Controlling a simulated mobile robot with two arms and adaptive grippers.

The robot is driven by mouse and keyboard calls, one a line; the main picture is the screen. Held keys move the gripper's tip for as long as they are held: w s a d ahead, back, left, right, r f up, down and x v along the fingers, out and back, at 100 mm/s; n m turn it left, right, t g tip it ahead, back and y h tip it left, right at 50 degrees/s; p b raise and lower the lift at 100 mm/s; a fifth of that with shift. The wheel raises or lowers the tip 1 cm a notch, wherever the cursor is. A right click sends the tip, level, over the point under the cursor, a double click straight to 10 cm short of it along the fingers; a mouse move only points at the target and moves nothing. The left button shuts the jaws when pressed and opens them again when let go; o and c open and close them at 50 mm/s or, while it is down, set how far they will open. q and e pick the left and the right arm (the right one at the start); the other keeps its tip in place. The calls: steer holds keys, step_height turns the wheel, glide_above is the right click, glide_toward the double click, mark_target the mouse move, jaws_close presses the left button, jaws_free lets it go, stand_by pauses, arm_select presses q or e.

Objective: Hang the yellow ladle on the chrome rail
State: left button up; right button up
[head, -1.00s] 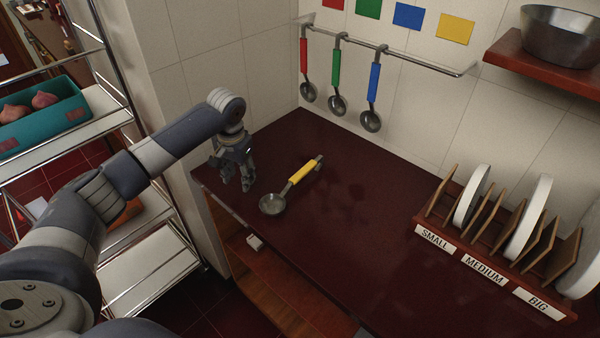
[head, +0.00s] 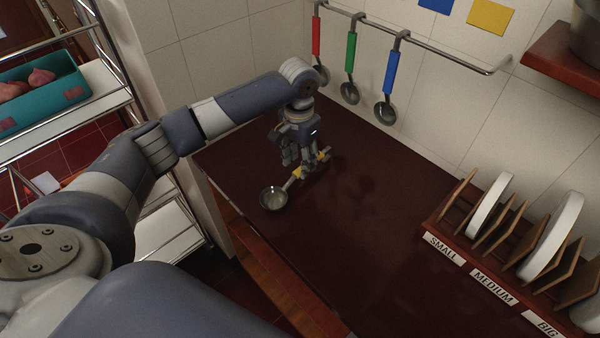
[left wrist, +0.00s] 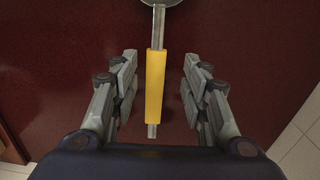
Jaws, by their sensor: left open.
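The yellow ladle (head: 272,197) lies on the dark red counter, its bowl toward the front left and its handle toward the back right. In the left wrist view its yellow grip (left wrist: 155,88) runs between my open fingers, with a gap on each side. My left gripper (head: 302,167) is open over the handle and hides part of it in the head view. The chrome rail (head: 430,45) runs along the tiled wall. A red ladle (head: 316,38), a green ladle (head: 351,54) and a blue ladle (head: 390,72) hang from it. My right gripper is not in view.
The rail is bare to the right of the blue ladle, below a yellow square (head: 491,17). A plate rack (head: 436,246) with white plates stands at the right of the counter (head: 350,230). A wooden shelf (head: 566,60) with a pot juts out at upper right.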

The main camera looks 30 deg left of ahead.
mark_target(299, 177)
arm_select(q)
steer(key=f, duration=0.3)
steer(key=shift+s+d+f+p, duration=0.1)
steer(key=shift+d+f+p, duration=0.2)
steer(key=shift+p, duration=0.1)
steer(key=shift+f, duration=0.3)
steer(key=shift+c, duration=0.8)
jaws_close()
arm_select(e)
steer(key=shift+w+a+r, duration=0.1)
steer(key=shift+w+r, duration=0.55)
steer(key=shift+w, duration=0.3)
arm_select(q)
steer(key=shift+r, duration=0.1)
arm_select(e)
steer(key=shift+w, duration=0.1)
